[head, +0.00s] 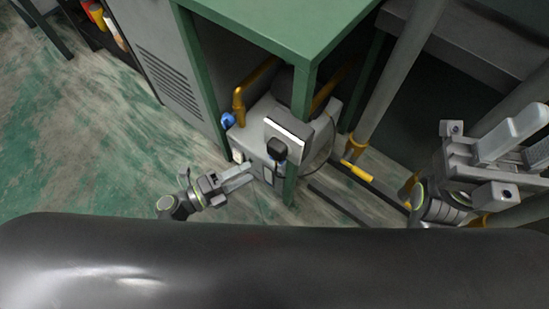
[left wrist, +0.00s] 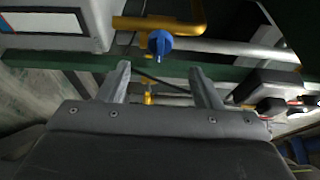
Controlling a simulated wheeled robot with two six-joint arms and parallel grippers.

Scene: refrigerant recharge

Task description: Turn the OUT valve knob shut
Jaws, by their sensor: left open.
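A blue valve knob (head: 228,120) sits at the end of a brass pipe on the left side of the grey machine under the green table. I cannot read any OUT label beside it. In the left wrist view the blue knob (left wrist: 160,43) is ahead of my left gripper (left wrist: 159,70), roughly centred between its two fingers and apart from them. The left gripper is open and empty; in the head view it (head: 249,172) is in front of the machine, below the knob. My right gripper (head: 525,138) is at the far right, away from the machine, and its finger gap is unclear.
The green table (head: 275,28) and its front leg (head: 291,185) stand close to the left gripper. The grey machine (head: 258,133) fills the space below. A yellow handle (head: 356,172) lies right of it. A vented grey cabinet (head: 165,60) stands left; floor left is clear.

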